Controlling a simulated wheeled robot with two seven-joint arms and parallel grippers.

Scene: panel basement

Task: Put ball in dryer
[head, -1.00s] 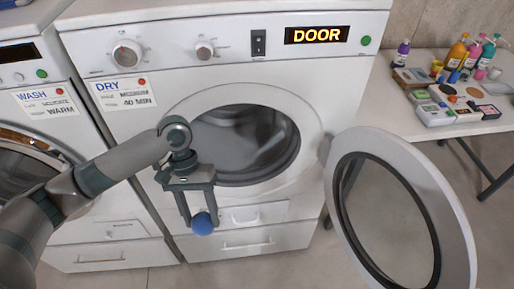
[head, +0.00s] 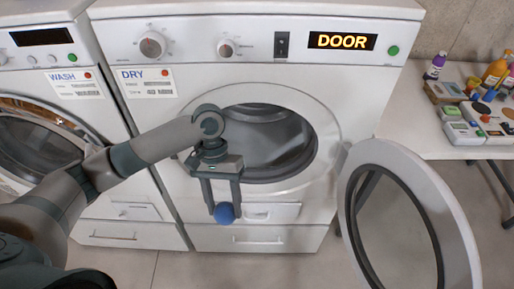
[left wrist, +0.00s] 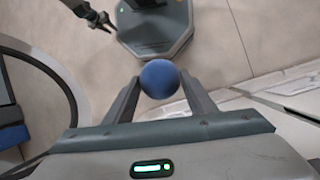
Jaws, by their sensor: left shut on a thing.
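A blue ball (head: 224,213) is held between the fingertips of my left gripper (head: 222,205), which points down in front of the dryer. The ball also shows between the two fingers in the left wrist view (left wrist: 160,79). The dryer (head: 190,222) is the white machine marked DRY, and its display (head: 342,41) reads DOOR. Its round door (head: 455,215) is swung wide open to the right. The drum opening (head: 285,140) is uncovered behind my left gripper, and the ball is outside and below it. My right gripper is not seen in the head view.
A washer (head: 35,85) marked WASH stands left of the dryer, with its round door shut. A white table (head: 425,140) at the right holds bottles and small boxes. The open dryer door takes up the room at the lower right.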

